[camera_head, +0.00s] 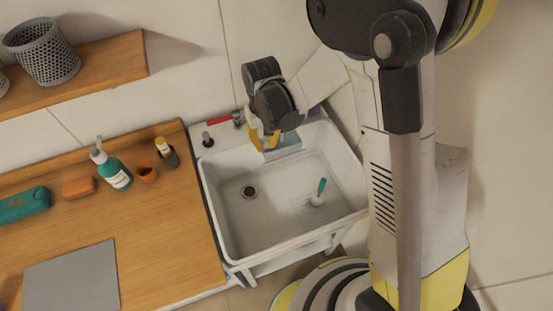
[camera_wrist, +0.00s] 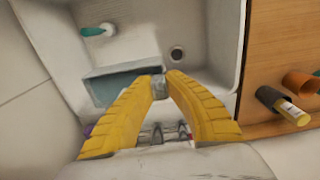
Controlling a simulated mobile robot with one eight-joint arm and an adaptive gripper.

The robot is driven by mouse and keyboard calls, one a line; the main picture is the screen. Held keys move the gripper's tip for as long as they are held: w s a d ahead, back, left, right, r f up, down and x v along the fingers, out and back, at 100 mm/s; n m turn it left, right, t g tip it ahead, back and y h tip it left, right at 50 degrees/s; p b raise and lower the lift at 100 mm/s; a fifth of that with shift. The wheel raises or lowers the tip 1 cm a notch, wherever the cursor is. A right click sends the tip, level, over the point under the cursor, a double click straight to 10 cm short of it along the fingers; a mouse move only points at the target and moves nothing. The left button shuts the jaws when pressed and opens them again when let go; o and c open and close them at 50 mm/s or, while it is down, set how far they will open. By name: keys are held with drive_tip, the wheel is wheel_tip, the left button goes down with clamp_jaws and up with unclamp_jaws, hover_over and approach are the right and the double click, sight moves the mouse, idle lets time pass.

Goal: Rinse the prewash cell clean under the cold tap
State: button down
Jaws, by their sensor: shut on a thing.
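A pale blue-grey box (camera_head: 287,144), likely the prewash cell, is at the back of the white sink (camera_head: 240,253). It also shows in the wrist view (camera_wrist: 112,84), stretching left from my fingertips. My gripper (camera_head: 264,143) has its yellow fingers shut on the end of this box, over the rear of the basin. In the wrist view my fingertips (camera_wrist: 160,82) close around a small grey part at that end. The tap fittings (camera_head: 238,119) stand on the rear rim, partly hidden behind my gripper. I cannot tell whether water runs.
A teal-and-white brush (camera_head: 319,193) lies in the basin, right of the drain (camera_head: 249,191). The basin's front is clear.

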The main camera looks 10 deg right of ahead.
idle(0.3)
drive_tip(key=s+a+r+p, duration=0.2)
drive_tip(key=s+r, duration=0.4)
drive_tip(key=s, duration=0.4)
drive_tip(key=shift+s+a, duration=0.15)
drive_tip(key=shift+a, duration=0.1)
idle(0.5)
idle(0.8)
